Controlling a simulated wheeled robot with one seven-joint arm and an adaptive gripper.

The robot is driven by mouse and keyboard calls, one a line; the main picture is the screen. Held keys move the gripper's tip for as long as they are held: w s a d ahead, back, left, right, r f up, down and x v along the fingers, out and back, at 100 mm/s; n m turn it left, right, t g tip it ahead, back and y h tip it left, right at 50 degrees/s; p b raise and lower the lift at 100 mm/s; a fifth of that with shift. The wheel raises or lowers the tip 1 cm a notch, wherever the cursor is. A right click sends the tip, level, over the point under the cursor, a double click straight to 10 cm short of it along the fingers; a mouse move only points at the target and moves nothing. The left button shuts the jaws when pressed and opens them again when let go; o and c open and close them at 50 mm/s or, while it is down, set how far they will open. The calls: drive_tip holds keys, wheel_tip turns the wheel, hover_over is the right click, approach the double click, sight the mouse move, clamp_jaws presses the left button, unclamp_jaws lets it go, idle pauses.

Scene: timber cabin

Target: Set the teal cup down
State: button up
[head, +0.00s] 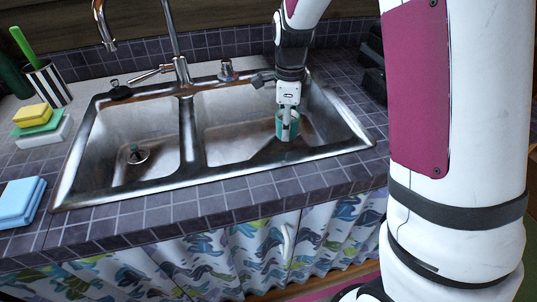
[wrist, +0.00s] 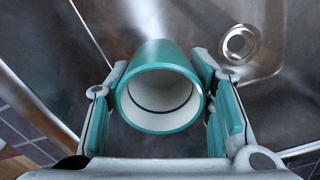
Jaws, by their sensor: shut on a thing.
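The teal cup (head: 287,125) is in the right basin of the sink, in its right front part. In the wrist view the cup (wrist: 160,128) shows its teal wall and white inside, with its open rim facing the camera; it looks empty. My gripper (head: 288,116) reaches down into the basin from above. In the wrist view my gripper (wrist: 165,110) has one finger on each side of the cup and is shut on it. I cannot tell whether the cup's base touches the basin floor.
The double sink (head: 190,135) has an empty left basin and a faucet (head: 180,60) behind. Sponges (head: 32,116), folded blue cloths (head: 20,200) and a striped cup (head: 48,84) stand on the left counter. A drain (wrist: 240,42) shows in the wrist view.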

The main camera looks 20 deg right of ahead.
wheel_tip(320, 180, down, 10)
drive_tip(key=shift+r+b, duration=0.1)
drive_tip(key=shift+b, duration=0.55)
drive_tip(key=shift+f, duration=0.2)
drive_tip(key=o, duration=1.2)
drive_tip(key=shift+o, duration=0.2)
drive_tip(key=shift+r, duration=0.1)
wheel_tip(320, 180, up, 12)
drive_tip(key=shift+r+p, duration=0.2)
drive_tip(key=shift+p, duration=0.7)
